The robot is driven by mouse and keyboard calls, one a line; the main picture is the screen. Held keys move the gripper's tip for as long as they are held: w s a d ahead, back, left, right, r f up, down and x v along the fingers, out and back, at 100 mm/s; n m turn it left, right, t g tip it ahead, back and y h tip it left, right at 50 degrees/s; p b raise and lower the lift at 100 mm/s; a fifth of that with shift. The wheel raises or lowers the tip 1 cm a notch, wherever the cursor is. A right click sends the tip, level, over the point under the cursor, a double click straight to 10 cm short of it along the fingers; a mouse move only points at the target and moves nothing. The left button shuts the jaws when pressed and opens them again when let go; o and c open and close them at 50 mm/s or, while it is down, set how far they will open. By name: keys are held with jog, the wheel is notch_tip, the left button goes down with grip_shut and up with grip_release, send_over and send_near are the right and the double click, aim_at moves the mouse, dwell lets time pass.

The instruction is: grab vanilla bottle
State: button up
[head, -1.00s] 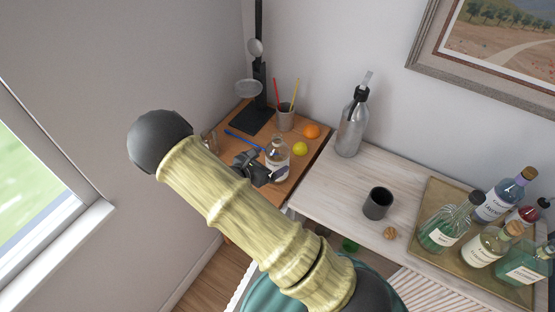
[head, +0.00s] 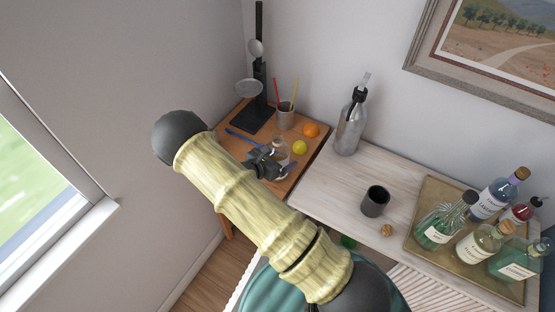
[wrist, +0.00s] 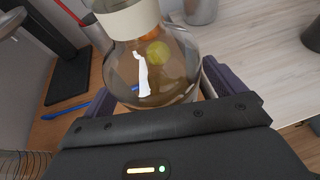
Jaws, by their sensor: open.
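A clear round glass bottle (head: 281,147) stands on the brown wooden table. No readable name shows on it, so I cannot tell from the writing that it is vanilla. In the wrist view the bottle (wrist: 150,70) has a cream cap and fills the space between the dark fingers. My gripper (head: 268,163) is open around the lower part of the bottle, and in the head view it covers part of it. I cannot tell whether either finger touches the glass.
A lemon (head: 299,147), an orange (head: 311,130), a pencil cup (head: 285,120) and a black stand (head: 262,80) are close behind the bottle. A blue pen (head: 240,136) lies to the left. A grey dispenser bottle (head: 350,128) stands on the pale cabinet to the right.

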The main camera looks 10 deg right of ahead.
aim_at(280, 136)
dwell(0.3)
jog(key=shift+w+r, duration=0.1)
jog(key=c, duration=1.6)
jog(key=shift+r, duration=0.1)
jog(key=shift+c, duration=0.2)
jog(key=shift+r+b, duration=1.45)
jog(key=shift+r, duration=3.4)
